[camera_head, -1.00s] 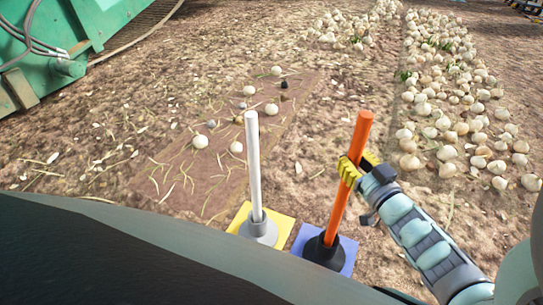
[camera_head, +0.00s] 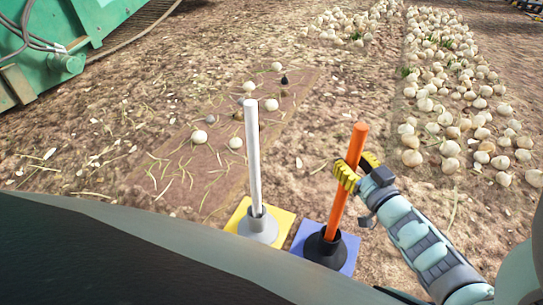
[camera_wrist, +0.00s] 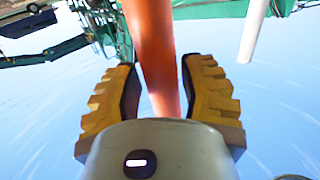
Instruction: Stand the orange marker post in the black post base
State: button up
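The orange marker post (camera_head: 349,180) stands with its lower end inside the cup of the black post base (camera_head: 323,250). It leans a little to the right in the head view, and I cannot tell whether that is only perspective. My gripper (camera_head: 358,170) is around the upper half of the post, one yellow finger on each side. In the wrist view the fingers (camera_wrist: 161,95) are spread, with narrow gaps beside the orange post (camera_wrist: 155,40). The post's lower end is hidden inside the base.
The black base sits on a blue square (camera_head: 349,262). Close to its left, a white post (camera_head: 253,160) stands in a grey base (camera_head: 259,228) on a yellow square (camera_head: 235,215). Onions (camera_head: 440,105) lie in rows behind. A green machine (camera_head: 75,30) is at the upper left.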

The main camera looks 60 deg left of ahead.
jog(key=shift+o, duration=1.1)
jog(key=shift+d, duration=0.15)
jog(key=shift+d, duration=0.35)
jog(key=v, duration=1.1)
jog(key=shift+s+r, duration=0.1)
